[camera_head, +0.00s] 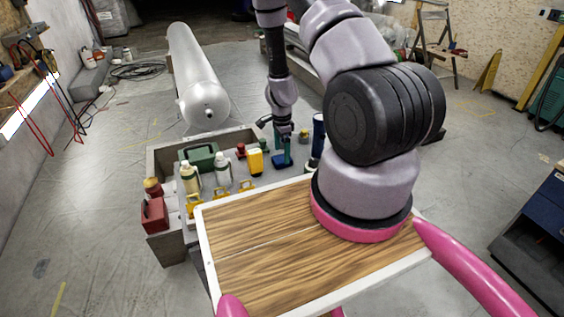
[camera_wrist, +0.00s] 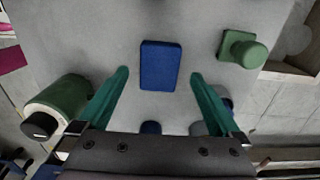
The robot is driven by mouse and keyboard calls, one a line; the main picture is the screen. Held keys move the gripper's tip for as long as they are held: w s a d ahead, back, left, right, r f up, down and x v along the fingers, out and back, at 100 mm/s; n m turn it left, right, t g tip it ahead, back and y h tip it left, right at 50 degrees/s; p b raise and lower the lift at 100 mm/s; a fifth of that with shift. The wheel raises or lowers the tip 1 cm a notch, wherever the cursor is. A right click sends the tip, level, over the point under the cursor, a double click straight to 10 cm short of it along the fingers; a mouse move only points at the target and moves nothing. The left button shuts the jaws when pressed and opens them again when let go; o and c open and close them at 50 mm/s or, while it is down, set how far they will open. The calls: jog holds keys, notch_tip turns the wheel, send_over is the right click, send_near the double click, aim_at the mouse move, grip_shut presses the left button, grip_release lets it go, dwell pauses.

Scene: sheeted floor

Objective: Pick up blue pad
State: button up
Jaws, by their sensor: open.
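The blue pad (camera_wrist: 160,65) is a flat rectangular block lying on the grey surface. In the wrist view it shows just beyond and between the fingertips. It also shows in the head view (camera_head: 282,161), below my gripper and partly covered by it. My gripper (camera_wrist: 160,76) has two green fingers, spread apart on either side of the pad, with nothing between them. In the head view my gripper (camera_head: 283,135) points down over the far right part of the grey table. Whether the fingertips are level with the pad is hard to tell.
In the wrist view a green knobbed block (camera_wrist: 240,48) lies right of the pad and a green-and-white cylinder (camera_wrist: 56,106) lies left.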

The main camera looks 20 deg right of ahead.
aim_at(282, 158)
notch_tip(282, 158, down, 4)
jog(key=shift+r, duration=0.2)
jog(key=shift+c, duration=0.3)
jog(key=c, duration=1.3)
notch_tip(282, 158, up, 10)
jog(key=shift+r, duration=0.1)
jog(key=shift+c, duration=0.2)
